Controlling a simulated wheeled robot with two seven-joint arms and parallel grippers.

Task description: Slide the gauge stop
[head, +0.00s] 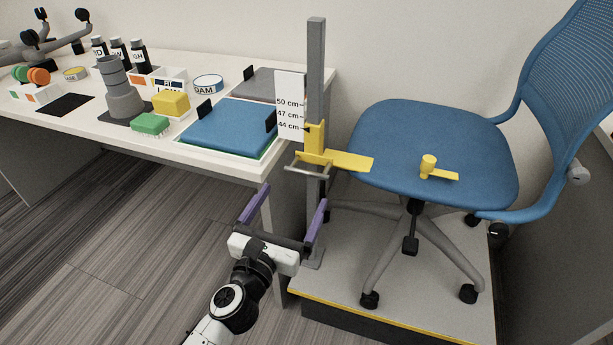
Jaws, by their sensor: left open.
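The yellow gauge stop (315,140) sits on a grey upright post (316,60) between the table and the chair. Its flat yellow arm (348,160) reaches right over the chair seat edge, and a metal bar handle (308,169) sticks out at its front. A white scale card (290,106) beside the post reads 50, 47 and 44 cm; the stop's black pointer is near the 44 cm mark. My left gripper (295,198) is open and empty, with its purple fingers spread, below and in front of the handle, apart from it. My right gripper is not in view.
The white table (60,120) at left holds a blue pad (230,128), sponges, bottles and a grey stacked cylinder.

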